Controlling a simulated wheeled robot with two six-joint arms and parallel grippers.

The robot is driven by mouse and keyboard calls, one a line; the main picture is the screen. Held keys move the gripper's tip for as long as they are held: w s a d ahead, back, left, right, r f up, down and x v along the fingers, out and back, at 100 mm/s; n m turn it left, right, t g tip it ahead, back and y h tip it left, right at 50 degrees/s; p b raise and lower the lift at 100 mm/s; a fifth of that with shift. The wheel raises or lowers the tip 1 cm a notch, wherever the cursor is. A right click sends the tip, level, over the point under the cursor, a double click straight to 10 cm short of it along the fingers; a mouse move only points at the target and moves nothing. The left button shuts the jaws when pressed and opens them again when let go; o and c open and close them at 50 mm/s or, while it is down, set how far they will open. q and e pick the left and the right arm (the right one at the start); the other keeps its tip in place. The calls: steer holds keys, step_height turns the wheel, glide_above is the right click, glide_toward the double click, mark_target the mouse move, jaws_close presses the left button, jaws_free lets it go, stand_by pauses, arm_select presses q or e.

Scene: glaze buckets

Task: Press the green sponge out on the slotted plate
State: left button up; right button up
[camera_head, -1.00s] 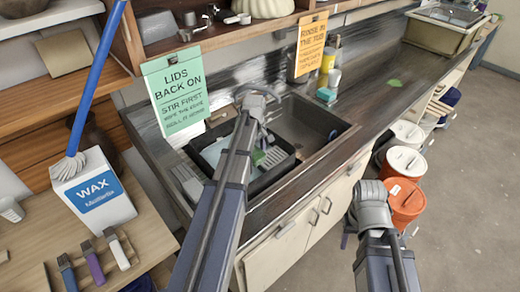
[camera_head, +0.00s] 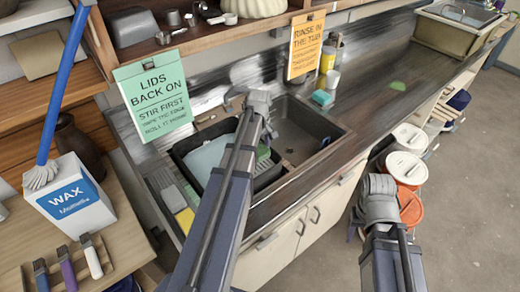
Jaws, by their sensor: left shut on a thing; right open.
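My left gripper (camera_head: 266,128) reaches over the black tub (camera_head: 283,172) at the sink and points down. It is shut, and a small green block that looks like the green sponge (camera_head: 263,153) shows just below its fingers, partly hidden by my arm. A paler striped green piece (camera_head: 264,166) shows under it; I cannot tell whether this is the slotted plate or whether they touch. A pale blue-grey surface (camera_head: 207,158) fills the tub's left part. My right gripper (camera_head: 378,195) is open and empty, in front of the cabinet, away from the sink.
A yellow sponge (camera_head: 185,219) and a grey ribbed piece (camera_head: 161,180) lie left of the tub. A teal block (camera_head: 322,97) sits behind the sink basin (camera_head: 300,140). White-lidded buckets (camera_head: 410,138) stand right of the cabinet. The right counter is mostly clear.

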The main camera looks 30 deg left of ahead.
mark_target(259, 168)
arm_select(q)
steer(key=shift+f, duration=0.1)
steer(key=shift+f+b, duration=1.95)
steer(key=shift+b, duration=0.1)
steer(key=shift+f, duration=0.1)
steer(key=shift+f+b, duration=0.85)
steer(key=shift+b, duration=0.1)
steer(key=shift+f+b, duration=1.15)
steer(key=shift+b, duration=0.05)
stand_by(0.4)
stand_by(0.5)
step_height(259, 168, up, 7)
steer(key=p, duration=0.7)
